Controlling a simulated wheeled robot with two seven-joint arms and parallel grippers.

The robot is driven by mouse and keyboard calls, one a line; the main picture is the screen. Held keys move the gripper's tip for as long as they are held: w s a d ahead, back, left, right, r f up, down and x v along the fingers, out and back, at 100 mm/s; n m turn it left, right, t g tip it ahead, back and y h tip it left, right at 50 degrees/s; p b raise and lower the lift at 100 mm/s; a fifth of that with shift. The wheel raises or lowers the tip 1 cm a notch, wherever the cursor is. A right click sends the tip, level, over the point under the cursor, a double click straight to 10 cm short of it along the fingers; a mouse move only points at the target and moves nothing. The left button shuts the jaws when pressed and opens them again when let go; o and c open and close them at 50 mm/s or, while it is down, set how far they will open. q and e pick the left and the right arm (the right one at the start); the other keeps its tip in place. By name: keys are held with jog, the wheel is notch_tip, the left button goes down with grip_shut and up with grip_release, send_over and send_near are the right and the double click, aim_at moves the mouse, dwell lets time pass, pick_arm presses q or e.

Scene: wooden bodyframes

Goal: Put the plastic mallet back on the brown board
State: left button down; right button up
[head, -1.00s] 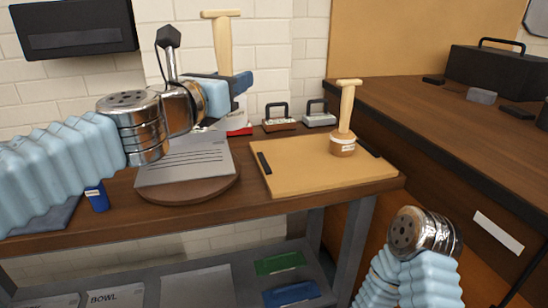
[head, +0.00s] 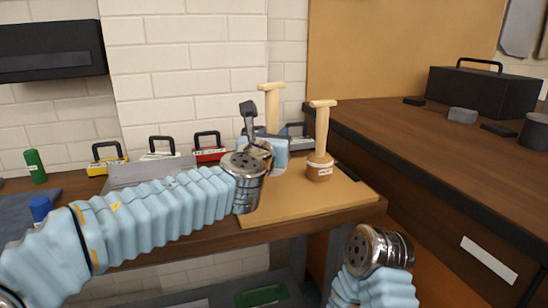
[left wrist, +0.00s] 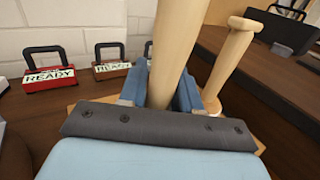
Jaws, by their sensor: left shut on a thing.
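My left gripper (head: 272,148) is shut on the pale wooden handle of a mallet (head: 271,100), which has a short crossbar on top. In the left wrist view the handle (left wrist: 175,45) rises between the blue fingers (left wrist: 168,92). The held mallet's lower end is hidden by my gripper and wrist, so I cannot tell whether it touches the board. The brown board (head: 290,205) lies on the table below. A second mallet (head: 320,165), with a brown labelled head, stands upright on the board to the right; its handle also shows in the left wrist view (left wrist: 232,55).
Several handled boxes, including a yellow one (head: 108,165) and a red one (head: 208,154), stand along the wall. A blue cup (head: 41,208) and green bottle (head: 35,166) are at left. A dark counter (head: 440,150) stands at right. The board's front is clear.

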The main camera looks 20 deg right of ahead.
pick_arm(q)
jog(key=shift+w+d+f, duration=0.1)
jog(key=shift+w+f, duration=0.1)
jog(key=shift+f, duration=0.05)
jog(key=shift+w+d+f+b, duration=0.1)
jog(key=shift+f+b, duration=0.1)
jog(key=shift+f, duration=0.45)
jog(key=shift+w+a+f+b, duration=0.15)
jog(key=shift+f+b, duration=0.1)
jog(key=shift+f, duration=0.35)
jog(key=shift+w+d+f+b, duration=0.1)
jog(key=shift+d+f+b, duration=0.1)
jog(key=shift+f, duration=0.45)
jog(key=shift+f, duration=0.15)
jog(key=c, duration=0.8)
grip_release()
